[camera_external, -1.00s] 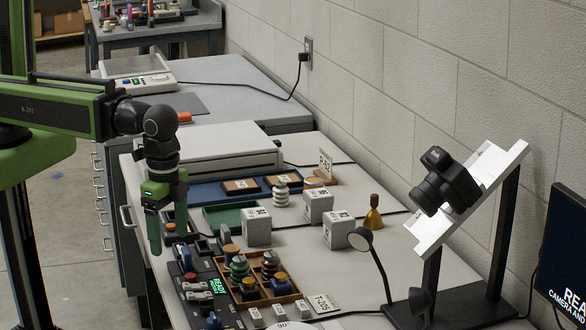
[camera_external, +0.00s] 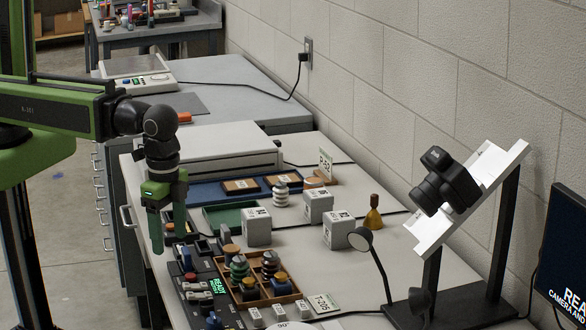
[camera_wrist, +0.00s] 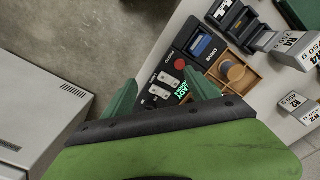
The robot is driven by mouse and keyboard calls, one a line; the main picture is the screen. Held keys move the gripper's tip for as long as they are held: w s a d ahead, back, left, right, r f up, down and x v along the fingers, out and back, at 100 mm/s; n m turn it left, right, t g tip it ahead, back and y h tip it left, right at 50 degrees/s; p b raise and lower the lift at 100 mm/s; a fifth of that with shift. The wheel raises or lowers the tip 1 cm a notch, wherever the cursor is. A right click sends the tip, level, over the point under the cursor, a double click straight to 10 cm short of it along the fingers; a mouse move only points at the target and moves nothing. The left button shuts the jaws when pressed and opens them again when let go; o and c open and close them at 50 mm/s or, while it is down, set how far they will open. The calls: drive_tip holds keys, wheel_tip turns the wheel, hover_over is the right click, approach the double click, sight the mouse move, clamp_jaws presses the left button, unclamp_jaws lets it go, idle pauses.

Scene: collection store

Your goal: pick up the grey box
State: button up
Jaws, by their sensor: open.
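Several light grey boxes with printed labels stand on the table in the external view: one at the left (camera_external: 257,229), one behind it to the right (camera_external: 318,207) and one at the right (camera_external: 338,231). I cannot tell which one the task means. My gripper (camera_external: 168,228) points down, open and empty, over the table's left edge, left of and apart from these boxes. In the wrist view its green fingers (camera_wrist: 160,92) are spread apart, with labelled grey boxes (camera_wrist: 288,44) at the right edge, partly cut off.
A dark control panel (camera_external: 198,286) and a wooden tray (camera_external: 249,307) with several knobbed pieces lie in front. A small green tray (camera_external: 222,217) lies behind.

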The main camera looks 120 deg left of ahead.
drive_tip(key=w+a+n+t, duration=0.2)
drive_tip(key=w, duration=0.2)
drive_tip(key=n+y+p, duration=0.2)
drive_tip(key=n+p, duration=0.1)
drive_tip(key=n, duration=0.4)
approach(256, 212)
drive_tip(key=b+x, duration=0.9)
drive_tip(key=b, duration=0.1)
drive_tip(key=shift+b, duration=0.35)
drive_tip(key=shift+d+r, duration=0.1)
drive_tip(key=b+x, duration=0.5)
drive_tip(key=shift+f, duration=0.2)
drive_tip(key=shift+r, duration=0.2)
drive_tip(key=shift+c, duration=0.2)
clamp_jaws()
